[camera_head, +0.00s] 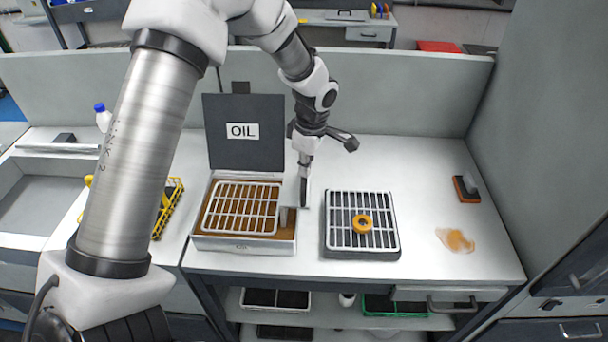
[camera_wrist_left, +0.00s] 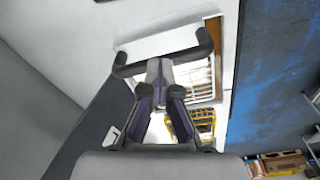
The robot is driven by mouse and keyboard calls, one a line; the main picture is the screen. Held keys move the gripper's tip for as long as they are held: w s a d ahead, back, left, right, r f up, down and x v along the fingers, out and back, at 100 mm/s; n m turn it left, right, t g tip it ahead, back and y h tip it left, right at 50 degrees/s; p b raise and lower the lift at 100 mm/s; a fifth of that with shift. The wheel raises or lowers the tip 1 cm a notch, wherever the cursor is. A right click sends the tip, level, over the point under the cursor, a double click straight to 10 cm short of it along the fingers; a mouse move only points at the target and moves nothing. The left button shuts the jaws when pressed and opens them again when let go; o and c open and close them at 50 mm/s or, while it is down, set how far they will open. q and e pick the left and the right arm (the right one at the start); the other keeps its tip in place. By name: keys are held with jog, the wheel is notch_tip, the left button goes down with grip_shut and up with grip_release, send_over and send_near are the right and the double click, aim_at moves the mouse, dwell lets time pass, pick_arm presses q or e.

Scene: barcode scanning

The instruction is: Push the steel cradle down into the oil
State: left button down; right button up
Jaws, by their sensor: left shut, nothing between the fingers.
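The steel cradle (camera_head: 240,207), a pale wire grid, lies in the open metal oil box (camera_head: 243,243). Brown oil (camera_head: 276,232) shows between its bars and around its near and right sides. The box's dark lid (camera_head: 245,155), labelled OIL, stands upright behind it. My left gripper (camera_head: 303,200) is shut and empty, pointing down at the right edge of the box, beside the cradle. I cannot tell whether it touches the box. The left wrist view shows the box and part of the grid (camera_wrist_left: 200,80) beyond the gripper. My right gripper is not in view.
Right of the box is a dark tray with a white grid (camera_head: 345,238) and an orange ring (camera_head: 362,223) on it. A brush-like block (camera_head: 466,188) and an orange-brown spill (camera_head: 455,240) lie farther right. A yellow rack (camera_head: 168,207) stands left. The bench's back right is clear.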

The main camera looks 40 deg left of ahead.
pick_arm(q)
notch_tip(320, 180, down, 5)
jog(key=shift+w+r+b, duration=0.1)
jog(key=shift+r+b, duration=0.1)
jog(key=shift+b, duration=1)
jog(key=shift+r, duration=0.25)
jog(key=d, duration=0.1)
jog(key=d+p, duration=0.1)
jog(key=d+r, duration=0.1)
jog(key=shift+w+p, duration=0.25)
jog(key=shift+p, duration=0.05)
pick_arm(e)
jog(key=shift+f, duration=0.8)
pick_arm(q)
jog(key=shift+r, duration=0.1)
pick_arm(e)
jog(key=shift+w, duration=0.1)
pick_arm(q)
send_near(305, 181)
jog(key=shift+w+d+r, duration=0.4)
jog(key=shift+w+d, duration=0.15)
jog(key=shift+w, duration=0.05)
jog(key=shift+w+d+r, duration=0.4)
jog(key=shift+w+d, duration=0.15)
jog(key=shift+w, duration=0.05)
jog(key=shift+f, duration=0.1)
